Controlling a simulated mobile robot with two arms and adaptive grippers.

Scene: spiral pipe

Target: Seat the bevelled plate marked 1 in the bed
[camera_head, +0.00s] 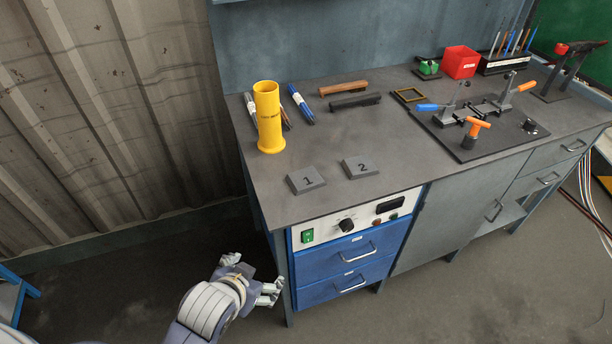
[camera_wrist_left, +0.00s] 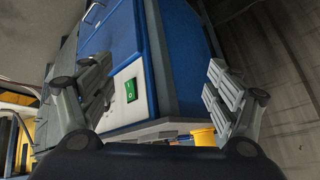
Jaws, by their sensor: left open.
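The grey bevelled plate marked 1 (camera_head: 307,179) lies flat on the bench top near its front left edge. A similar plate marked 2 (camera_head: 361,166) lies to its right, apart from it. A dark base with clamps (camera_head: 483,150) sits at the right of the bench; I cannot tell for sure which part is the bed. My left gripper (camera_head: 252,277) is open and empty, low in front of the bench's left end and below the top. Its two spread fingers also show in the left wrist view (camera_wrist_left: 158,88), with the bench's blue front beyond. My right gripper is not in view.
A yellow cylinder (camera_head: 268,118) stands behind plate 1, with markers (camera_head: 301,104) nearby. Brown (camera_head: 343,88) and black (camera_head: 355,101) bars lie at the back. A red box (camera_head: 460,62) stands farther right. The bench's corner and blue drawers (camera_head: 345,262) are close to my left gripper.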

